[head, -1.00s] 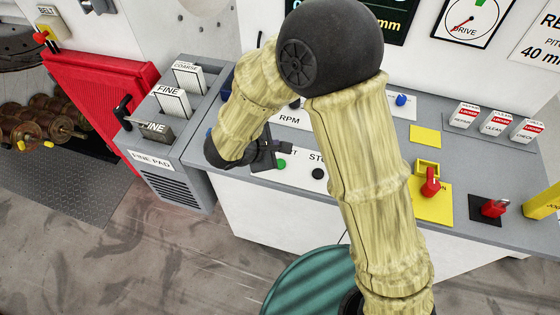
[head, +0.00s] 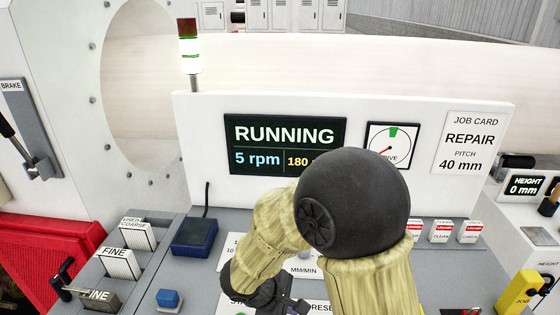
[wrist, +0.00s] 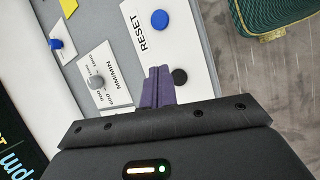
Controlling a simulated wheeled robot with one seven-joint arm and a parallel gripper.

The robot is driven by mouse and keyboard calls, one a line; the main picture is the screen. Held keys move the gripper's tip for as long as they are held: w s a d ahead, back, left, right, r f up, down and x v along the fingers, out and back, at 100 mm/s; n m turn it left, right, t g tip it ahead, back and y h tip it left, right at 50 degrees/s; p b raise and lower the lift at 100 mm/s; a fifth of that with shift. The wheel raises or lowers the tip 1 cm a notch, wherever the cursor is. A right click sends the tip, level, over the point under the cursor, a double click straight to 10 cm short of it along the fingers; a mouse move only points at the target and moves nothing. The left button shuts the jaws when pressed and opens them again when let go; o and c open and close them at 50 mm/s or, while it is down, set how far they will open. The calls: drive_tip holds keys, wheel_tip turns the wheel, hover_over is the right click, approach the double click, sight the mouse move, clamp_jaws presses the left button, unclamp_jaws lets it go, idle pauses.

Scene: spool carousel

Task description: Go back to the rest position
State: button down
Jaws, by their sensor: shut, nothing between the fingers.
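My gripper (head: 292,306) is low in the middle of the head view, over the grey control desk and partly cut off by the bottom edge. In the wrist view its purple fingers (wrist: 158,86) are together with nothing between them. They are above the white button plate, beside a black button (wrist: 180,76). A blue RESET button (wrist: 159,19) lies further along that plate. A grey knob (wrist: 96,81) is on the MM/MIN plate. I cannot tell from these views whether the fingers touch the desk.
The display (head: 285,147) reads RUNNING, 5 rpm. A lit stack light (head: 190,50) stands at the back. Pad blocks marked FINE (head: 120,263) are at the left, near a red guard (head: 40,250). A yellow block (head: 520,290) is at the right. A green rounded object (wrist: 275,15) is beside the desk.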

drive_tip(key=s+d+r+m+y, duration=0.2)
drive_tip(key=d+m, duration=0.4)
drive_tip(key=m, duration=0.1)
drive_tip(key=s+d+r+m+y, duration=0.2)
drive_tip(key=d+m+y, duration=0.1)
drive_tip(key=d+m, duration=0.4)
drive_tip(key=shift+d+r+m, duration=0.15)
drive_tip(key=shift+m, duration=0.15)
drive_tip(key=shift+s, duration=0.2)
